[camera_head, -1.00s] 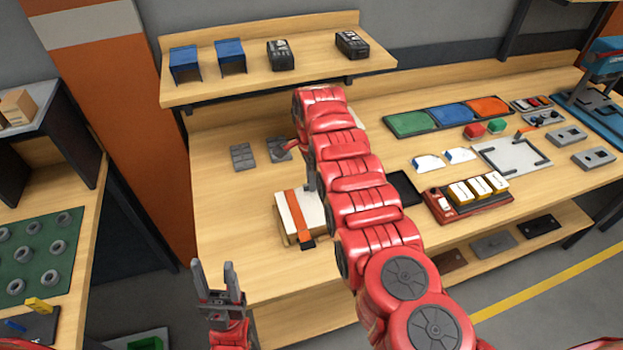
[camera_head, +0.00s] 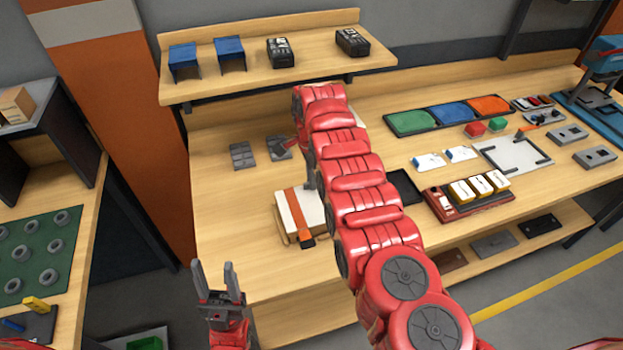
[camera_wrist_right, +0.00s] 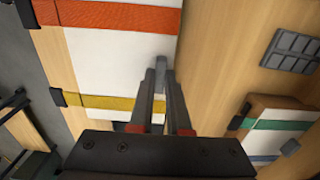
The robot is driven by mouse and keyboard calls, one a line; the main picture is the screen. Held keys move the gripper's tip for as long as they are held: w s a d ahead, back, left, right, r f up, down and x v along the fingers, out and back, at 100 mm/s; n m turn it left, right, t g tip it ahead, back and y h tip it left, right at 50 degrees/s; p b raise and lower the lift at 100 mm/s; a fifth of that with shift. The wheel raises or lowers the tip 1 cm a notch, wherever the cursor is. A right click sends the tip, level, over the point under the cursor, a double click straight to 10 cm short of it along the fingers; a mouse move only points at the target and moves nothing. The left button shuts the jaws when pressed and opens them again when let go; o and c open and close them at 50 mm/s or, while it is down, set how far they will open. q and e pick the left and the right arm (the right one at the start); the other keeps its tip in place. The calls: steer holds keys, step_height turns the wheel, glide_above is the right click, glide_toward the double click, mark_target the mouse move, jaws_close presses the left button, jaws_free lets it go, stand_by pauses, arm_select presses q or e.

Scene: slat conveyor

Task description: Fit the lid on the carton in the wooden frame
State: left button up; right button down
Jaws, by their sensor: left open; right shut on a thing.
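A white block with an orange strap (camera_head: 296,213) lies on the bench, left of my right arm. Tan wood shows under its near edge; I cannot tell carton, lid and wooden frame apart. In the right wrist view its white top (camera_wrist_right: 105,55) carries an orange and a yellow strap with dark end clips. My right gripper (camera_wrist_right: 161,78) is shut on a small grey knob (camera_wrist_right: 161,72) at this top. My left gripper (camera_head: 218,282) is open and empty, off the bench's near left corner.
A box with green and blue bands (camera_wrist_right: 270,128) stands farther back, hidden by my arm in the head view. A grey pad (camera_head: 242,155) lies behind the block. A shelf (camera_head: 300,80) overhangs the back. The bench's left front is clear.

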steer(key=shift+f, duration=0.15)
stand_by(0.5)
steer(key=c, duration=0.8)
jaws_free()
steer(key=shift+b, duration=0.3)
